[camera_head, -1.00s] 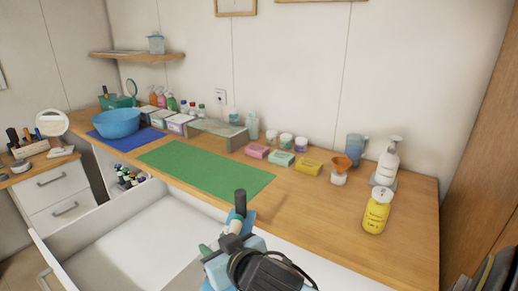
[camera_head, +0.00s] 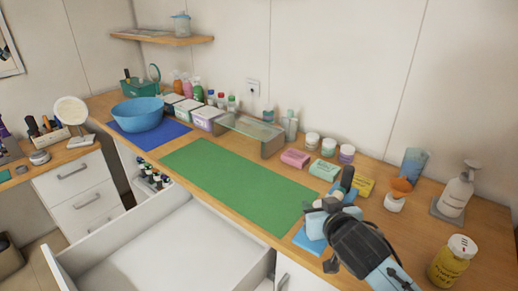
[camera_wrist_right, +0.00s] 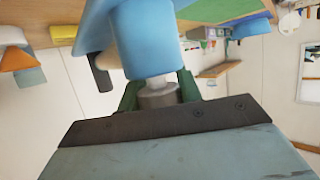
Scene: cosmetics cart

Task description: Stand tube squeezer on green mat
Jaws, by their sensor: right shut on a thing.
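The green mat (camera_head: 240,185) lies flat and bare on the wooden counter. My right gripper (camera_head: 335,208) is shut on the tube squeezer (camera_head: 310,239), a light blue piece with a dark knob or handle. Its blue body fills the top of the right wrist view (camera_wrist_right: 145,45), where the gripper's fingers (camera_wrist_right: 158,92) close around a pale stem. In the head view the squeezer is just right of the mat's near right corner. Its height above the counter is hard to tell, and the gripper hides part of it. My left gripper is out of view.
Behind the gripper are a pink box (camera_head: 295,158), a green box (camera_head: 325,170) and a yellow box (camera_head: 364,187). A yellow bottle (camera_head: 450,262) and a white pump bottle (camera_head: 457,193) stand at right. A clear stand (camera_head: 250,128) is behind the mat. An open white drawer (camera_head: 165,250) juts out in front.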

